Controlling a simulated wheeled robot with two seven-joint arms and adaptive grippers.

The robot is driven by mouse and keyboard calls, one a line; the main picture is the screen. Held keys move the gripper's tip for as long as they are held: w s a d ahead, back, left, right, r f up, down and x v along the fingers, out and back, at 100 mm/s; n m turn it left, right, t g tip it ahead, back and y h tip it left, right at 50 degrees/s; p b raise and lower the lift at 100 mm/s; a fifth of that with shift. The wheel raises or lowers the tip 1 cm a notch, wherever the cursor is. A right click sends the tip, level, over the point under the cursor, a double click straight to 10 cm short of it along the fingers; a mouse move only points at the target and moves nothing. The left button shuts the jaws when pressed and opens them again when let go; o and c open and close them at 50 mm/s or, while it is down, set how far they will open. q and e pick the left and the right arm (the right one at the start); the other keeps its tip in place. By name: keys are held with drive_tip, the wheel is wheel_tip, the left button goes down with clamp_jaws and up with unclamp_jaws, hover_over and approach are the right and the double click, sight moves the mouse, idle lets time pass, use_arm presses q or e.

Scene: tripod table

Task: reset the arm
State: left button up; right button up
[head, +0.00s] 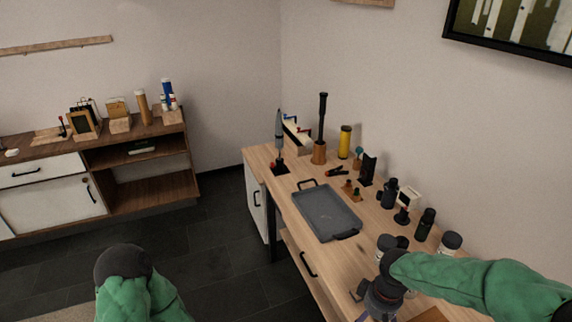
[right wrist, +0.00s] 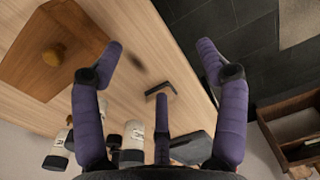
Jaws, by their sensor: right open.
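My right arm, in a green sleeve (head: 470,285), reaches in from the right over the wooden workbench (head: 285,175) in the head view. Its gripper (head: 372,300) points down near the bench's front edge, partly cut off by the frame's bottom. In the right wrist view the purple fingers of my right gripper (right wrist: 160,62) are spread apart with nothing between them. My left arm's green sleeve (head: 138,290) shows at the bottom left of the head view. Its gripper is out of frame.
A grey tray (head: 325,212) lies on the bench beyond my right gripper. Bottles and jars (head: 425,225) stand close to my right arm. A brown board (right wrist: 38,65) lies on the bench. A low cabinet (head: 55,190) stands left; dark floor (head: 215,245) between is clear.

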drive_tip(key=s+a+f+m+y, duration=0.1)
drive_tip(key=s+a+f+m, duration=0.1)
drive_tip(key=f, duration=0.6)
drive_tip(key=s+a+f+m+y, duration=0.1)
drive_tip(key=s+a+f+m, duration=0.1)
drive_tip(key=s+a+f, duration=0.3)
drive_tip(key=s+a+f+m+y, duration=0.1)
drive_tip(key=s+a+f, duration=0.3)
drive_tip(key=f, duration=0.8)
drive_tip(key=shift+s+a+m+t, duration=0.2)
drive_tip(key=shift+a+m+t, duration=0.1)
drive_tip(key=shift+a+m, duration=0.6)
drive_tip(key=shift+d+f, duration=0.1)
